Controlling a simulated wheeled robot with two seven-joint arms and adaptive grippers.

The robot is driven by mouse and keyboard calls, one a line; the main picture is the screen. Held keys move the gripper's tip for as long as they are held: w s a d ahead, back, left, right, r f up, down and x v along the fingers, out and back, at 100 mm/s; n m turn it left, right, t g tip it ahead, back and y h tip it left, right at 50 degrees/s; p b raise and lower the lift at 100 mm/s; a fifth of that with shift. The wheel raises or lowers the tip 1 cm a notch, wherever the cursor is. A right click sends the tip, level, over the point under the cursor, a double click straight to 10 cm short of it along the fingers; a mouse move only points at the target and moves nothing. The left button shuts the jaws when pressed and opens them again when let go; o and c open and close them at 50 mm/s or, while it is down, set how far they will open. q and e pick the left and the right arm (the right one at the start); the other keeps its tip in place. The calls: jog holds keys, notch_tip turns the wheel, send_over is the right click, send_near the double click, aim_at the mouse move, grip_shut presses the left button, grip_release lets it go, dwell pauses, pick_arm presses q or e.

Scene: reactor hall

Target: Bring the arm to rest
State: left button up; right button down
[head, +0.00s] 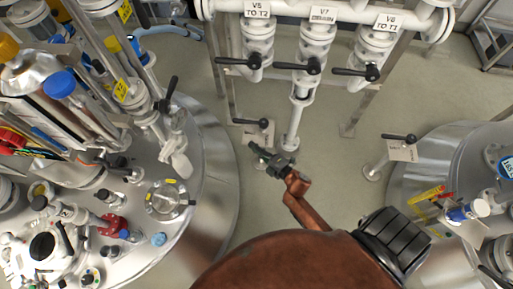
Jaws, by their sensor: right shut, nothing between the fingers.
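My right gripper (256,150) shows near the middle of the head view, dark and small, at the end of a copper-coloured arm. It is shut with nothing between its fingers. It hangs over the open floor, below the valve pipes in the picture, and overlaps the view of a low post with a black lever (254,122). I cannot tell how far apart they are. The arm folds back toward my copper-coloured body at the bottom. My left gripper is not in view.
A large steel vessel (222,170) crowded with fittings stands at left. Another round vessel (408,178) stands at right. White pipes with valves labelled V5 (256,10), V7 (322,14) and V6 (387,22) run behind. A post with a lever plate (400,151) stands right. Floor (335,185) between is clear.

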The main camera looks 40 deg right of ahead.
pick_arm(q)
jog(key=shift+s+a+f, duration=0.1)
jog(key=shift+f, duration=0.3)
pick_arm(e)
jog(key=shift+s, duration=0.4)
jog(key=shift+d, duration=0.1)
